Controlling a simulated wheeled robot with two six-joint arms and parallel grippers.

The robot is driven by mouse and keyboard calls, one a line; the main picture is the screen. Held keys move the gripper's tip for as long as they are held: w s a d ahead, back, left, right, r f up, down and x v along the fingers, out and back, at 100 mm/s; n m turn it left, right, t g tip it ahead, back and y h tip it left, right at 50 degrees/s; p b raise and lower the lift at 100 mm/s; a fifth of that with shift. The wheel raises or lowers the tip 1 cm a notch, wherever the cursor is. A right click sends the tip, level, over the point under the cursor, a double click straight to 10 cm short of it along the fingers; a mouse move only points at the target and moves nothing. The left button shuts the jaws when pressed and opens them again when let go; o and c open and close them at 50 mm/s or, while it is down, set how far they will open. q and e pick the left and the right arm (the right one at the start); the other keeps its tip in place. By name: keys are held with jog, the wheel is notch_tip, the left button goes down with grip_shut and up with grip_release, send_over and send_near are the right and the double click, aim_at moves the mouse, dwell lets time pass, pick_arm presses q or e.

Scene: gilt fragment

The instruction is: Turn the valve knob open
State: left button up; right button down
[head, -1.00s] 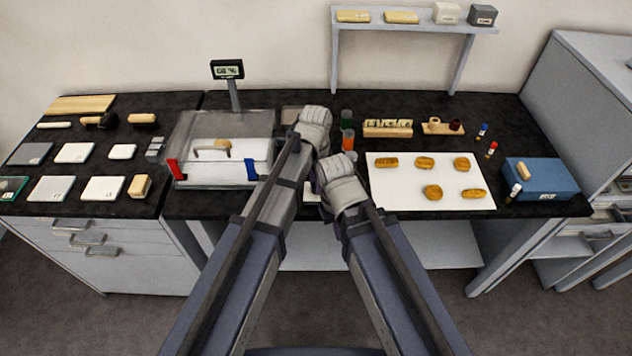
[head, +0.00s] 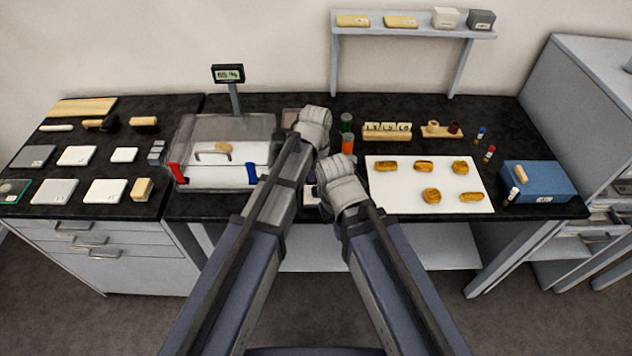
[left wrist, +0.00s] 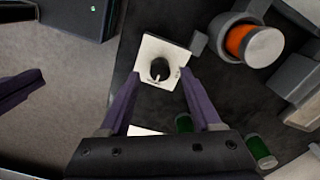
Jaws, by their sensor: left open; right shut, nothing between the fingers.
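The valve knob (left wrist: 159,69) is black and round with a white pointer mark, on a small white plate (left wrist: 150,48) in the left wrist view. My left gripper (left wrist: 161,78) is open, its two purple fingers on either side of the plate's near part, with the knob between their tips. I cannot tell whether they touch it. In the head view my left gripper (head: 312,125) is the higher one, and the arms hide the knob. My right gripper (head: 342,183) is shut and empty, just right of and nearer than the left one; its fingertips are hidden.
A clear-lidded chamber (head: 200,135) with red and blue clamps stands left of my arms. A display (head: 228,74) on a post behind it seems to read 65 %. A white sheet (head: 400,203) with several gilt pieces lies right.

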aim_at(316, 188)
pick_arm(q)
notch_tip(316, 188, up, 6)
jog(key=p, duration=0.5)
jog(key=shift+r, duration=0.15)
jog(key=s+a+n+t, duration=0.1)
jog(key=s+a+n, duration=0.45)
jog(key=a, duration=0.25)
jog(key=s+a+n, duration=0.4)
jog(key=a+n, duration=0.3)
jog(key=a, duration=0.2)
jog(key=s+d+m+g+y, duration=0.1)
jog(key=s+d+m, duration=0.2)
jog(key=s+d, duration=0.3)
jog(key=d, duration=0.5)
jog(key=shift+s, duration=0.2)
